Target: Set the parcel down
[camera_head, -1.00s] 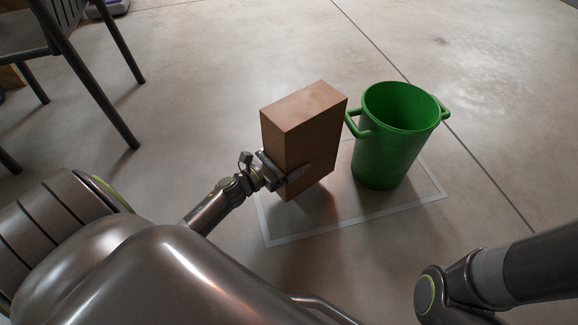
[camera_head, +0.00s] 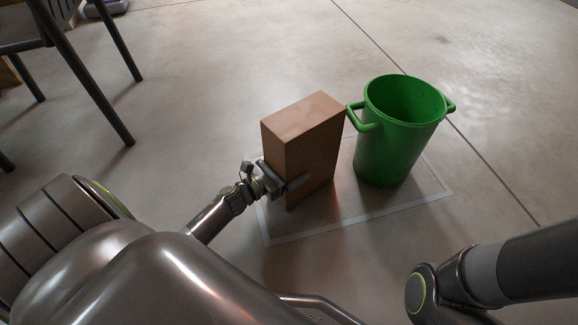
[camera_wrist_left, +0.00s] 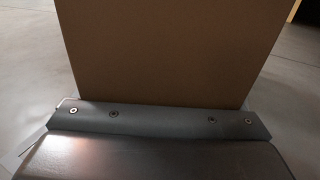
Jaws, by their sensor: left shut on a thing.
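The parcel, a brown cardboard box (camera_head: 305,140), stands upright in the head view, left of the green bucket. My left gripper (camera_head: 285,184) is shut on the parcel's lower part, one finger showing across its near face. The parcel also fills the middle of the left wrist view (camera_wrist_left: 170,50), right above the gripper body. The parcel's bottom is low, over or on the floor area inside a white outline (camera_head: 330,228); I cannot tell whether it touches the floor. My right gripper is outside the frames; only part of the right arm shows at lower right.
A green bucket (camera_head: 395,145) with two side handles stands just right of the parcel, on the outlined area. A dark metal chair (camera_head: 85,75) stands at upper left. The concrete floor behind the parcel and in front of the outline is clear.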

